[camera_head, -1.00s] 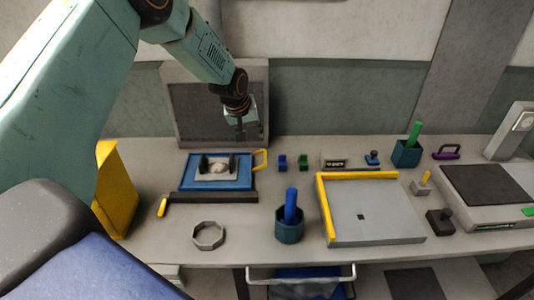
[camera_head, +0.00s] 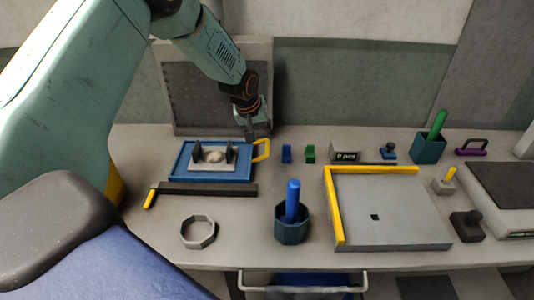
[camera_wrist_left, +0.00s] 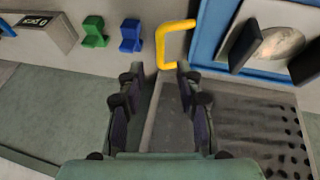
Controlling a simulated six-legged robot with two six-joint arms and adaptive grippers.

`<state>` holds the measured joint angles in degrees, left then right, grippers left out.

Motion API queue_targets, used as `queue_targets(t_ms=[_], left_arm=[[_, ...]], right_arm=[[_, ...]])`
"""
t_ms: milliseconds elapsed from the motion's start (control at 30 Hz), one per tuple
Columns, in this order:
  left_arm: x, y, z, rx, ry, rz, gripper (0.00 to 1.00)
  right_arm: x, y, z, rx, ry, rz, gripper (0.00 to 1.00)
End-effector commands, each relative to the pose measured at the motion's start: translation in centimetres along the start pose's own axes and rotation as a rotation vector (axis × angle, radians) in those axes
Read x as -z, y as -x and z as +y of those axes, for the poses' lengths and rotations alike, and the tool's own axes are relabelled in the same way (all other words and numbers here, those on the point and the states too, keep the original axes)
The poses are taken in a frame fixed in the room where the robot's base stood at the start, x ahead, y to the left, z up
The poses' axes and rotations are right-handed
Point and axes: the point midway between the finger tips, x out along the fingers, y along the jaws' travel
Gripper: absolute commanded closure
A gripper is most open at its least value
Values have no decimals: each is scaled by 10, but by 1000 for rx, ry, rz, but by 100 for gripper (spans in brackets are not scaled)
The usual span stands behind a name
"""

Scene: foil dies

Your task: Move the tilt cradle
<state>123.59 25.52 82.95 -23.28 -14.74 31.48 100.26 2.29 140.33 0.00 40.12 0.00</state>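The tilt cradle seems to be the blue tray (camera_head: 180,176) with a pale insert, two dark uprights and a yellow handle (camera_head: 262,150) at its right side. It lies flat on the bench, left of centre. My left gripper (camera_head: 251,136) is just above and beside the yellow handle. In the left wrist view the gripper (camera_wrist_left: 160,72) is open and empty, with the yellow handle (camera_wrist_left: 160,45) just ahead of the gap between its fingertips. I cannot tell whether they touch. The blue tray (camera_wrist_left: 208,38) is at upper right there. My right gripper is not in view.
A dark bar with a yellow end (camera_head: 205,189) lies in front of the tray. A grey ring (camera_head: 198,232), a dark cup with a blue stick (camera_head: 291,228) and a yellow-edged plate (camera_head: 390,215) are nearer. Small blue (camera_head: 286,153) and green (camera_head: 309,153) pieces stand right of the handle.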

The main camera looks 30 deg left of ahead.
Motion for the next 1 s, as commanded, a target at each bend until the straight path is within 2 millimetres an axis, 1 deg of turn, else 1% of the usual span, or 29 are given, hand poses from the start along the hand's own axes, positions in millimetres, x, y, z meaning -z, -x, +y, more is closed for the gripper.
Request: queue_targets(t_ms=[33,167,267,500,700,833,1000], left_arm=[[-2,-6,-1,-1,0,1,64],[-2,-9,-1,0,1,1,64],[-2,-18,-1,1,1,1,64],[-2,-56,0,2,-1,1,64],[0,-79,1,1,1,1,64],[1,-85,1,-1,0,2,64],[1,-85,1,-1,0,1,64]], right_arm=[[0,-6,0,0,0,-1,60],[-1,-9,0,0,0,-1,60],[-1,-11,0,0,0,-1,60],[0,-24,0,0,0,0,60],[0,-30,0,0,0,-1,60],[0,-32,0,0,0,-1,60],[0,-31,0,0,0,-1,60]])
